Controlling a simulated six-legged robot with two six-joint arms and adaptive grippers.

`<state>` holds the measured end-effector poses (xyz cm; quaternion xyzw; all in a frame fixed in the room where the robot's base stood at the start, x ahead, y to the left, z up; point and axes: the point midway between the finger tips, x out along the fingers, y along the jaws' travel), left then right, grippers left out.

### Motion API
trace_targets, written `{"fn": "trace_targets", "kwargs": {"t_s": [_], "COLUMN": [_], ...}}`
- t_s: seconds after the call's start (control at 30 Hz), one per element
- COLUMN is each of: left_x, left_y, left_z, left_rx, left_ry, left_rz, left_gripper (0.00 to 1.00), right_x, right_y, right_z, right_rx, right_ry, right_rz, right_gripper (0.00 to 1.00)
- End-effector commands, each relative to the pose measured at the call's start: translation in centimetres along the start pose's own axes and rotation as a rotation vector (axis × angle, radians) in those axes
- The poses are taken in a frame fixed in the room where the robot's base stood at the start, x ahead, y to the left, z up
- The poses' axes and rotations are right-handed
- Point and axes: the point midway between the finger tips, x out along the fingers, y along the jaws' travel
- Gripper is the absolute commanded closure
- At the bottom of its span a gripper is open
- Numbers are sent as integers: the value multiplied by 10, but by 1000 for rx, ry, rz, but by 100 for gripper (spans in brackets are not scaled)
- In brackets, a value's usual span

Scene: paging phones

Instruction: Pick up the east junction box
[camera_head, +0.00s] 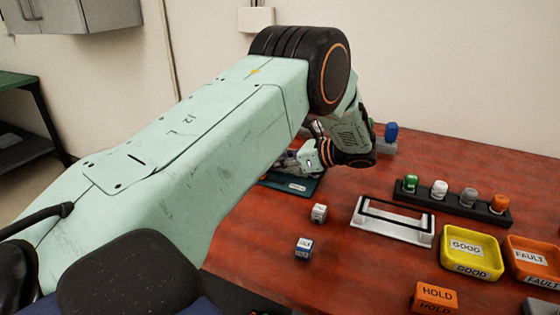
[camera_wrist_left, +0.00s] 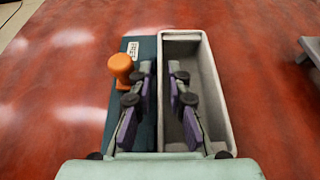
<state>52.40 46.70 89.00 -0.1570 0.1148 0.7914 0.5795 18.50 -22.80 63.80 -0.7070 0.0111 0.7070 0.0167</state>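Two small pale boxes lie on the red table in the head view: an upper one (camera_head: 319,212) and a lower one with blue on it (camera_head: 303,248). Their labels are too small to read, so I cannot tell which is the east junction box. My left gripper (camera_wrist_left: 162,75) is open and empty in the left wrist view, over a teal mat (camera_wrist_left: 140,48) and a grey open tray (camera_wrist_left: 207,60). In the head view it is partly hidden behind my arm, beyond the two boxes. My right gripper is not in view.
An orange knob (camera_wrist_left: 121,66) stands beside the left finger. A white handled frame (camera_head: 393,223), a black rack of coloured knobs (camera_head: 450,205), yellow GOOD tray (camera_head: 483,244), orange FAULT tray (camera_head: 530,246) and HOLD block (camera_head: 435,297) stand to the right.

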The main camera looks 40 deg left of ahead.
Motion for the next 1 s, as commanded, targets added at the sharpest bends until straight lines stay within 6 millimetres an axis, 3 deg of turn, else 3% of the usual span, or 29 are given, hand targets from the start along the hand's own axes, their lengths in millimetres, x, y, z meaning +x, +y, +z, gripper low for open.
{"fn": "trace_targets", "kwargs": {"t_s": [0.23, 0.83, 1.0], "left_x": [0, -1, -8], "left_y": [0, 0, -1], "left_z": [0, 1, 18], "left_rx": [0, -2, -5], "left_ry": [0, 0, 1], "left_rz": [0, 0, -1], "left_gripper": [100, 100, 100], "right_x": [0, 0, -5], "right_y": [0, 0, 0], "right_z": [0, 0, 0], "right_rx": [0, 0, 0], "right_ry": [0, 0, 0], "right_rz": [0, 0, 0], "right_gripper": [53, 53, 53]}}
